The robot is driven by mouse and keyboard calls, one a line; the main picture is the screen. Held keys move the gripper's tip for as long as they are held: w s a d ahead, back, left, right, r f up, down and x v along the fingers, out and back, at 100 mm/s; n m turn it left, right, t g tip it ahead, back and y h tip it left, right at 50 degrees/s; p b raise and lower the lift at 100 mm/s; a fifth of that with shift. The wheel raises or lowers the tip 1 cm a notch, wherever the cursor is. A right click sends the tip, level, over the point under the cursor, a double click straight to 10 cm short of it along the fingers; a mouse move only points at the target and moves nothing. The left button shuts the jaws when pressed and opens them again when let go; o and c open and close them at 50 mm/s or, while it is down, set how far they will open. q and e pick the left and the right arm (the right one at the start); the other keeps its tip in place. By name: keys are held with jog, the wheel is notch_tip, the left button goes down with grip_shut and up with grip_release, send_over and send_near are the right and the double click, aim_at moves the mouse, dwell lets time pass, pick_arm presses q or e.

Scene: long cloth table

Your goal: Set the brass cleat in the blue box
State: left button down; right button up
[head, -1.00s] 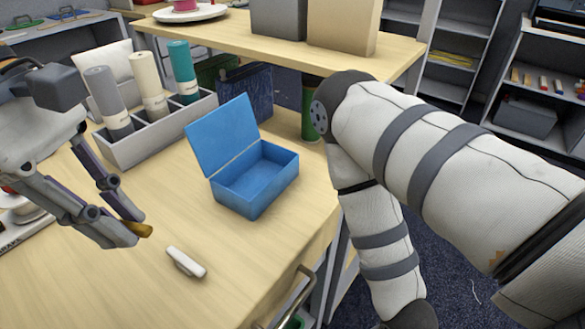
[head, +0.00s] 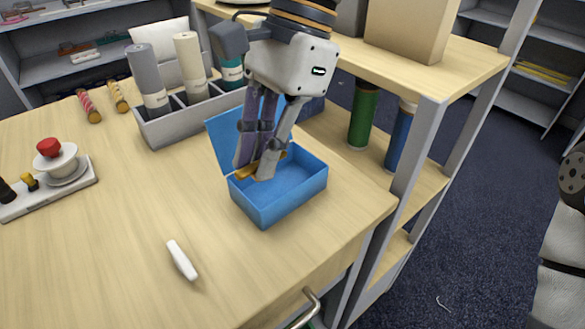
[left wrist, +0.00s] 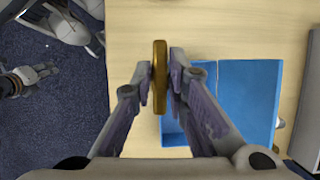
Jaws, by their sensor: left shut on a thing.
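The brass cleat (head: 262,168) is held between the fingertips of my left gripper (head: 258,172), which is shut on it. The left wrist view shows the cleat (left wrist: 160,76) edge-on between the fingers. The blue box (head: 283,207) stands open on the table, its lid raised at the back left. In the head view the gripper points down over the box's left part, and the fingers hide some of its inside and lid. The box (left wrist: 202,75) lies right of the cleat in the wrist view. My right gripper seems to show small at that view's left edge, its fingers unclear.
A white object (head: 182,260) lies on the table in front of the box. A grey divided holder (head: 180,122) with upright rolls stands behind. A shelf unit (head: 425,150) rises at the right. A white tray (head: 50,190) is at the left.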

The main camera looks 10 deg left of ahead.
pick_arm(q)
jog(key=b, duration=0.2)
send_over(273, 195)
jog(key=f, duration=0.4)
jog(key=w+d+f, duration=0.1)
jog(key=f, duration=0.2)
jog(key=shift+w+f, duration=0.1)
jog(key=shift+f, duration=1.5)
pick_arm(e)
jog(key=shift+g, duration=0.6)
jog(key=shift+s+f, duration=1.4)
jog(key=shift+s, duration=0.1)
pick_arm(q)
jog(key=shift+f, duration=0.1)
jog(key=c, duration=1.6)
grip_release()
jog(key=b+v, duration=0.1)
jog(key=v, duration=1.1)
jog(key=shift+a, duration=0.1)
pick_arm(e)
jog(key=shift+s+f+g, duration=0.3)
jog(key=shift+s+f, duration=0.5)
